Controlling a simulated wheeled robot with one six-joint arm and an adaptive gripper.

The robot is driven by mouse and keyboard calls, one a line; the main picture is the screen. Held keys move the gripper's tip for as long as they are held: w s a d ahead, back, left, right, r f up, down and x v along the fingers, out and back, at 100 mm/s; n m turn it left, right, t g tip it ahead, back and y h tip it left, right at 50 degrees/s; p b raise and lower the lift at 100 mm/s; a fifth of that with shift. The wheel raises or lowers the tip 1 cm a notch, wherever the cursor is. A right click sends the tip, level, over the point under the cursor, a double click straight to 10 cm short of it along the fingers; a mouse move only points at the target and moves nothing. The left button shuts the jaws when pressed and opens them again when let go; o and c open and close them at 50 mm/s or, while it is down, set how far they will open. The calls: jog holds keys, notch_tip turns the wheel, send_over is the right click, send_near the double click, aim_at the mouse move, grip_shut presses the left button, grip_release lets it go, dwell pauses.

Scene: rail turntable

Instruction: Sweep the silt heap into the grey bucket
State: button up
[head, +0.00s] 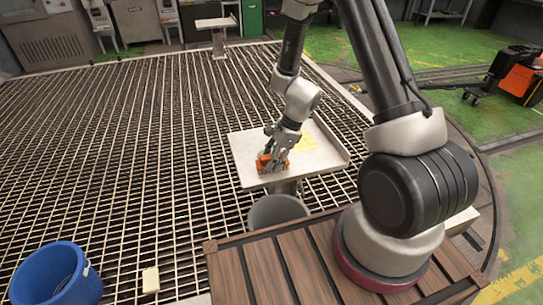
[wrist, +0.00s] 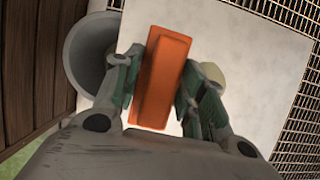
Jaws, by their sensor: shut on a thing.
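My gripper (head: 274,158) is shut on an orange block-shaped tool (wrist: 164,80), held low over the pale raised table (head: 322,160). I cannot tell whether the tool touches the surface. The silt heap (head: 304,143) shows as a pale yellow patch just behind and right of my gripper. In the wrist view a beige rounded patch (wrist: 213,73), likely the same heap, is partly hidden by the right finger. The grey bucket (head: 276,209) stands below the table's near edge; its rim (wrist: 75,52) shows left of the table in the wrist view.
A blue bucket (head: 57,276) and a cream block (head: 151,280) are on the metal grating (head: 130,150) at the lower left. A wooden deck (head: 245,272) lies in front. A smaller pale stand (head: 215,23) is at the back. The grating's middle is clear.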

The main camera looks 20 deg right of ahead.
jog(key=shift+s, duration=0.1)
jog(key=shift+r, duration=0.95)
jog(key=w, duration=1.1)
jog(key=shift+w+d+f, duration=0.1)
jog(key=shift+d+f, duration=0.25)
jog(key=shift+f, duration=0.6)
